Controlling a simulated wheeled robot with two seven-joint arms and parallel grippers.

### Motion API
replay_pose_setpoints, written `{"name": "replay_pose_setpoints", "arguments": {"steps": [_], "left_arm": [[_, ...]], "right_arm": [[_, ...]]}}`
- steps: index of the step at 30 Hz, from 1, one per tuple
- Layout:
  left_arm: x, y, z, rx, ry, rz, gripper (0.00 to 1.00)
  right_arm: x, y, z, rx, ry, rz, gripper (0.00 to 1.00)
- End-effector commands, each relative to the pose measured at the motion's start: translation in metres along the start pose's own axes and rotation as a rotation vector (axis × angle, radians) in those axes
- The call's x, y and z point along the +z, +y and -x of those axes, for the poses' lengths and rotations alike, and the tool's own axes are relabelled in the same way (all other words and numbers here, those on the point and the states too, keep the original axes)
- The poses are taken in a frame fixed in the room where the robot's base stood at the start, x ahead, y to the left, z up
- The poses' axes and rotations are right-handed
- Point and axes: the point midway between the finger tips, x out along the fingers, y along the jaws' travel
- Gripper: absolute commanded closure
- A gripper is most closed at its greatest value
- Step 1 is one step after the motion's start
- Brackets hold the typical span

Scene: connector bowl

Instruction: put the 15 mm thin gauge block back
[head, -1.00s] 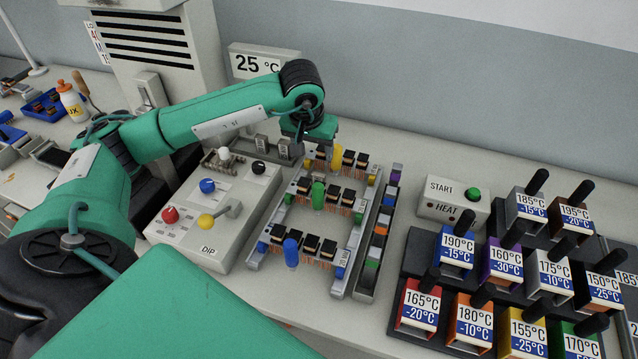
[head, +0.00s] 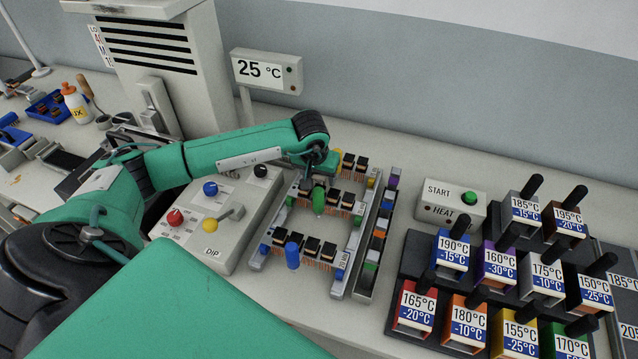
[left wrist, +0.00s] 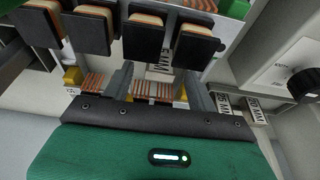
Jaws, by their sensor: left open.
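My left gripper (head: 307,184) is open over the left side of the fixture, near its back and middle rows. In the left wrist view its two fingers (left wrist: 160,88) stand apart, with copper-striped connector pins visible between them. A pale block with an MM label (left wrist: 160,74) shows close to the fingers; its number is not clear to me. Two more MM-labelled blocks, a left one (left wrist: 224,105) and a right one (left wrist: 258,115), stand together at the right of that view. I cannot tell which block is the 15 mm thin one. My right gripper is not in view.
The fixture (head: 256,262) holds rows of black connectors, with green and blue handles (head: 292,254) standing up. A control box (head: 215,243) is left, a narrow tray of coloured blocks (head: 364,283) right. The START box (head: 450,204) and labelled temperature pots (head: 415,307) are farther right.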

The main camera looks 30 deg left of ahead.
Motion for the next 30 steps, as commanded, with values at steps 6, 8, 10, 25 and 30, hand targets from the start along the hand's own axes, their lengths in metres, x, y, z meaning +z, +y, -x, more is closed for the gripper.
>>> {"name": "replay_pose_setpoints", "arguments": {"steps": [6,8,10,25,30], "left_arm": [[0.000,0.000,0.000,0.000,0.000,0.000,0.63],[0.000,0.000,0.000,0.000,0.000,0.000,0.75],[0.000,0.000,0.001,0.000,0.001,0.000,0.89],[-0.006,0.000,0.016,0.000,0.004,0.000,1.00],[-0.013,0.000,0.042,0.000,0.004,-0.001,1.00]], "right_arm": [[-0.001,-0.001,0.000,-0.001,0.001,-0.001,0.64],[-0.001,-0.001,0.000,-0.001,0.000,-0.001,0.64],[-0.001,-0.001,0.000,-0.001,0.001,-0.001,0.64],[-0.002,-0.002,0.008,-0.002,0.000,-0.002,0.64],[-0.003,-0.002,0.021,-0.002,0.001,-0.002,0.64]]}}
